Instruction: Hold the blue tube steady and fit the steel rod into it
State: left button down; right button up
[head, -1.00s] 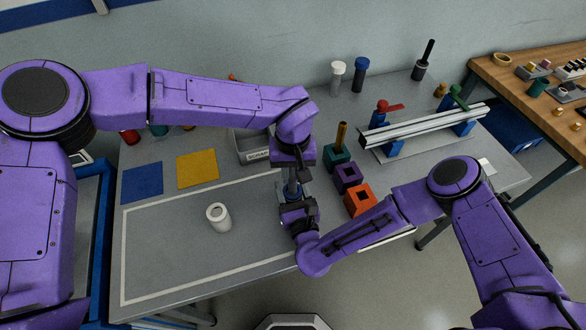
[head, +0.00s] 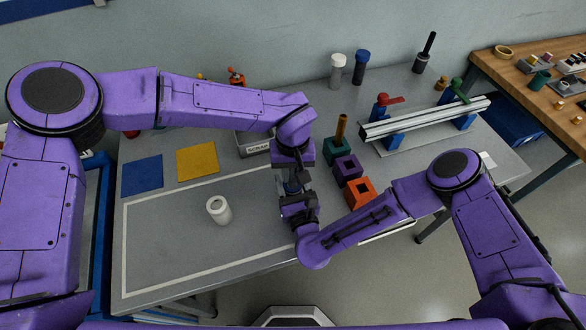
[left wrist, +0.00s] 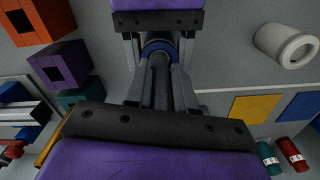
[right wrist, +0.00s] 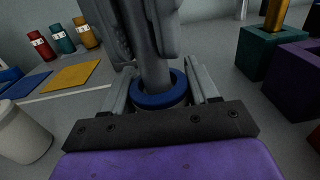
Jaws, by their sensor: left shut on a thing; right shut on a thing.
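The steel rod (left wrist: 160,82) is upright in my left gripper (head: 292,180), which is shut on it above the tube. The blue tube (right wrist: 152,101), seen as a thick blue ring at its top, is in my right gripper (right wrist: 160,88), which is shut around it just below the left one. In the right wrist view the rod (right wrist: 153,72) runs down into the ring's opening. Its lower end is hidden, so I cannot tell how deep it sits. In the head view my grippers mostly cover both parts.
A white hollow cylinder (head: 218,209) stands on the grey table, left of the grippers. Teal (head: 337,150), purple (head: 347,168) and orange (head: 359,192) socket blocks stand close on the right. A grey bin (head: 250,142) is behind. The outlined area at front left is mostly clear.

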pick_arm(q)
jog(key=c, duration=0.9)
grip_release()
jog(key=shift+r, duration=0.1)
notch_tip(320, 180, up, 12)
jog(key=shift+f, duration=0.1)
pick_arm(e)
jog(key=o, duration=1.2)
jog(key=v, duration=1.2)
